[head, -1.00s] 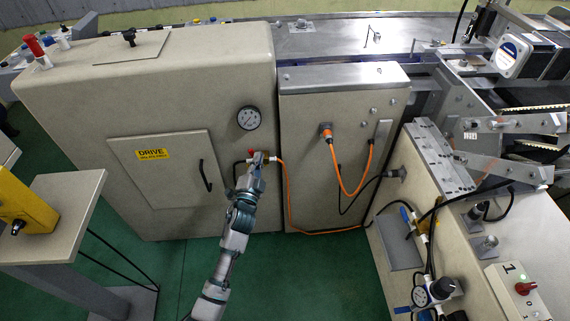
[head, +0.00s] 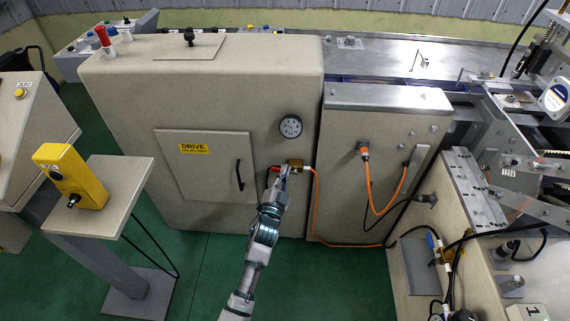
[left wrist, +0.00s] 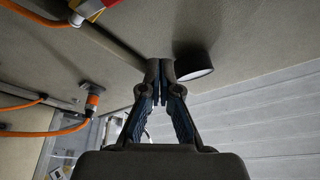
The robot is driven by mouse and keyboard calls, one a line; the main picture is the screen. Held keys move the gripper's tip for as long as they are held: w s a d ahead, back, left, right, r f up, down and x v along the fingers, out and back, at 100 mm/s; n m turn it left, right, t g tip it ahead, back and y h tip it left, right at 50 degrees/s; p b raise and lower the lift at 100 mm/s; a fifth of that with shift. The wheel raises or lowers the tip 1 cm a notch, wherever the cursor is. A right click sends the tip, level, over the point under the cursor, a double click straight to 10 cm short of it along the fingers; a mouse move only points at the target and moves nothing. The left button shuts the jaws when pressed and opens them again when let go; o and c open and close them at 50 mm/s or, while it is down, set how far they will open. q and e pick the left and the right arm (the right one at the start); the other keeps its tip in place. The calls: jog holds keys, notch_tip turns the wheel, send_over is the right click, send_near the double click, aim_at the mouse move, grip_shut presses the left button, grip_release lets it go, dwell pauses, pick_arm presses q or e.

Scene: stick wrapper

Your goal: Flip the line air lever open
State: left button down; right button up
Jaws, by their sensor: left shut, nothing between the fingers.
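A small brass valve (head: 296,163) with a red lever (head: 274,169) is on the front of the beige drive cabinet, below a round gauge (head: 290,127). An orange hose leads off its right side. My left gripper (head: 283,171) is just in front of the valve and partly covers the lever. In the left wrist view, the shut, empty fingertips (left wrist: 160,68) point at the cabinet face. The red lever (left wrist: 124,8) and brass valve (left wrist: 88,8) are cut off at that view's top edge, apart from the fingertips. The lever's exact angle is unclear. My right gripper is not in view.
The cabinet door (head: 207,168) with a black handle is left of the valve. A narrower box (head: 375,165) with orange cables stands to the right. Another valve with a blue lever (head: 430,240) is farther right. A yellow box (head: 72,176) stands on a pedestal table at left.

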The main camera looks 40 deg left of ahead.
pick_arm(q)
jog(key=s+d, duration=0.1)
jog(key=s+d+f, duration=0.1)
jog(key=s, duration=0.1)
jog(key=s+d+f, duration=0.1)
jog(key=shift+s+p, duration=0.2)
jog(key=shift+p, duration=0.15)
jog(key=shift+a, duration=0.1)
